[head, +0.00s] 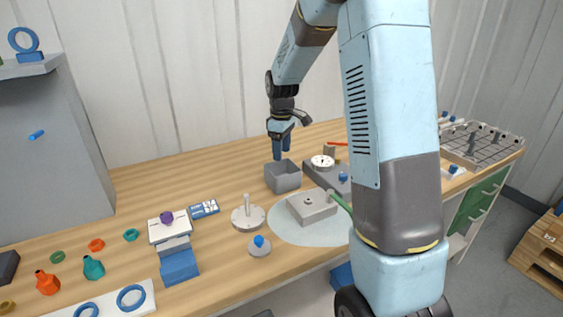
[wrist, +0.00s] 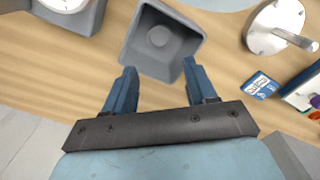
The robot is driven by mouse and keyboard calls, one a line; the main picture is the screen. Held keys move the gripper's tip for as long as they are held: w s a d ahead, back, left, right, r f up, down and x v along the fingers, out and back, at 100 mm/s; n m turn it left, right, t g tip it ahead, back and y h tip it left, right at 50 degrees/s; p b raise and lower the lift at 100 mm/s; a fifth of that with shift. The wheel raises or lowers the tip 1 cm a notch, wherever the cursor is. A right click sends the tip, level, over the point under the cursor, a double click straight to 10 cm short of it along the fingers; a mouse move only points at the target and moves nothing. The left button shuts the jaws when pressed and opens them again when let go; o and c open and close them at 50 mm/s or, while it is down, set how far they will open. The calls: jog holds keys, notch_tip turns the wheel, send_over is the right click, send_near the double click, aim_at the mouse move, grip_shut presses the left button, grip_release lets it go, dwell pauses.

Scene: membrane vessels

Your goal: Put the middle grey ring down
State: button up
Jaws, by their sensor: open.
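My gripper (head: 281,146) is open, with its two blue fingers pointing down over the back edge of a grey open-topped box (head: 283,181). In the wrist view nothing is between the fingertips (wrist: 159,66), and the box (wrist: 133,33) lies just beyond them. A small round grey thing (wrist: 160,37) lies on the box floor. I cannot tell whether it is the middle grey ring. No other grey ring stands out in either view. The box's inside is mostly hidden in the head view.
Right of the box is a grey unit with a white dial (head: 322,162). In front are a white disc with an upright post (head: 248,217), a grey square block (head: 311,206) and a blue-knobbed disc (head: 260,247). Bare wood (head: 190,175) lies left of the box.

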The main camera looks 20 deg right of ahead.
jog(key=s+r+m+t, duration=0.3)
jog(key=s+r+m, duration=0.2)
jog(key=s+r, duration=1)
jog(key=s+r+m+t, duration=0.2)
jog(key=s+m, duration=0.2)
jog(key=s, duration=1.4)
jog(key=shift+s+r+m+t, duration=0.15)
jog(key=shift+m+t, duration=0.15)
jog(key=shift+m, duration=0.1)
jog(key=shift+d, duration=0.1)
